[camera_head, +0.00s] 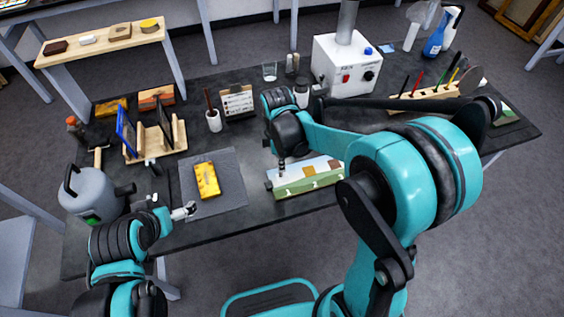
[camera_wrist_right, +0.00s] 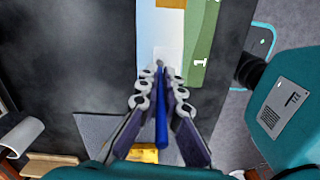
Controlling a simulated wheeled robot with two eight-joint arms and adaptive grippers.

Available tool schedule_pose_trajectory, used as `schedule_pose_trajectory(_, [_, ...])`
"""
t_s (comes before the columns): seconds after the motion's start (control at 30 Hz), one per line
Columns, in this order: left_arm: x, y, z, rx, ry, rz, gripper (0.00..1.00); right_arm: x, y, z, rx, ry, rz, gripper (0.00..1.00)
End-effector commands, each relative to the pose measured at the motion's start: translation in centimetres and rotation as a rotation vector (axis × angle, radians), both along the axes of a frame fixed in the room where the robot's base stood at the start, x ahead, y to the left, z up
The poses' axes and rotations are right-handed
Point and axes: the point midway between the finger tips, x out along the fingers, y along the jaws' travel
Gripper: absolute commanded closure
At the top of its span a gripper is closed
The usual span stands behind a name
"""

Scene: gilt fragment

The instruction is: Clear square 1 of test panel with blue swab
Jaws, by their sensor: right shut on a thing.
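The test panel (camera_head: 314,179) lies near the table's front edge, with a painted scene and a green strip carrying numbers. In the right wrist view the panel (camera_wrist_right: 198,60) shows its number 1 end, with a pale square beside the digit. My right gripper (camera_wrist_right: 161,92) is shut on the blue swab (camera_wrist_right: 162,125). The swab's far tip reaches the pale square; I cannot tell whether it touches. In the head view my right gripper (camera_head: 281,167) is over the panel's left end. My left gripper (camera_head: 187,211) is beside the grey mat; its jaw opening is unclear.
A yellow block (camera_head: 207,180) lies on the grey mat (camera_head: 228,190) left of the panel. A grey canister (camera_head: 90,192) stands at the left. A white box with a pipe (camera_head: 345,72), a cup (camera_head: 213,120) and a rack of brushes (camera_head: 424,98) stand behind.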

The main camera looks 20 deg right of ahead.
Motion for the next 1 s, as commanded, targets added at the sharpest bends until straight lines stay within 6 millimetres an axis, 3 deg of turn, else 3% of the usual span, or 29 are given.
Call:
schedule_pose_trajectory(0.37, [0.0, 0.0, 0.0, 0.0, 0.0, 0.0, 0.0, -0.1, 1.9, 0.1, 0.001, 0.0, 0.001, 1.0])
schedule_pose_trajectory(1.0, [0.0, 0.0, -0.1, 0.0, 0.0, 0.0, 0.0, 0.0, -0.7, -0.1, 0.0, 0.0, 0.001, 1.0])
